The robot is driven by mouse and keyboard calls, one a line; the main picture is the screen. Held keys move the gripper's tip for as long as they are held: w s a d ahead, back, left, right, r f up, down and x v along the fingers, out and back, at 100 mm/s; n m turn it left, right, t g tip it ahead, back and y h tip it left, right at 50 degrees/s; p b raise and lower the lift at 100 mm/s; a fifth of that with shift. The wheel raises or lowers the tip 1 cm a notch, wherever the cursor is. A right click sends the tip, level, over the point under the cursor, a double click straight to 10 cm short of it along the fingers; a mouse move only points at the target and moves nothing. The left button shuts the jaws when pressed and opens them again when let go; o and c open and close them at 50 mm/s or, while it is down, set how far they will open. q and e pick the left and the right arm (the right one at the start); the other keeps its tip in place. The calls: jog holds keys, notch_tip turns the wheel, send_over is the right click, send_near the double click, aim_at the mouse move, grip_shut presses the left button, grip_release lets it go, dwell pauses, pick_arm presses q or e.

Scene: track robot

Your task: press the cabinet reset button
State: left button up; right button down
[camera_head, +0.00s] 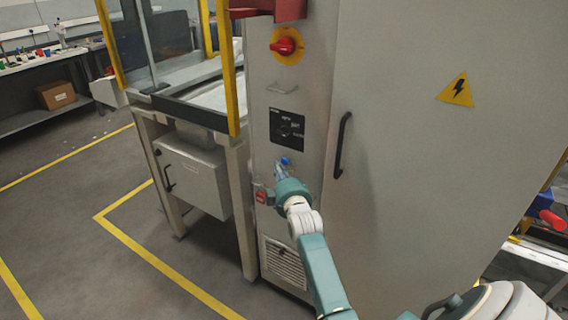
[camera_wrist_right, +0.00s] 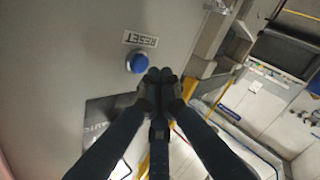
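The blue round reset button (camera_wrist_right: 137,62) is on the grey cabinet face beside a "RESET" label (camera_wrist_right: 141,39) in the right wrist view. In the head view the button (camera_head: 285,161) shows as a small blue spot on the cabinet (camera_head: 390,130), below the black panel. My right gripper (camera_wrist_right: 160,77) has its dark fingertips together with nothing between them. The tips appear just beside the button in the wrist view; I cannot tell whether they touch it. In the head view the right gripper (camera_head: 281,172) is at the button, largely hidden by its own wrist. My left gripper is not in view.
A red rotary switch (camera_head: 286,46) on yellow and a black panel (camera_head: 287,130) are above the button. A small red part (camera_head: 262,197) is at lower left. A black door handle (camera_head: 342,145) stands out to the right. A yellow-posted machine frame (camera_head: 233,80) adjoins on the left.

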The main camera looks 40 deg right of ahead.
jog(key=shift+d, duration=0.1)
jog(key=shift+w+d, duration=0.15)
jog(key=shift+d, duration=0.2)
jog(key=shift+w+d, duration=0.2)
jog(key=shift+d, duration=0.2)
dwell(0.9)
jog(key=shift+a+r, duration=0.1)
jog(key=shift+s+a+p, duration=0.35)
jog(key=shift+a+p, duration=0.15)
jog(key=shift+a, duration=0.2)
jog(key=shift+a, duration=0.1)
jog(key=a, duration=0.1)
jog(key=s+a+p, duration=0.1)
jog(key=a, duration=0.1)
jog(key=s+a+p, duration=0.1)
jog(key=shift+a, duration=0.25)
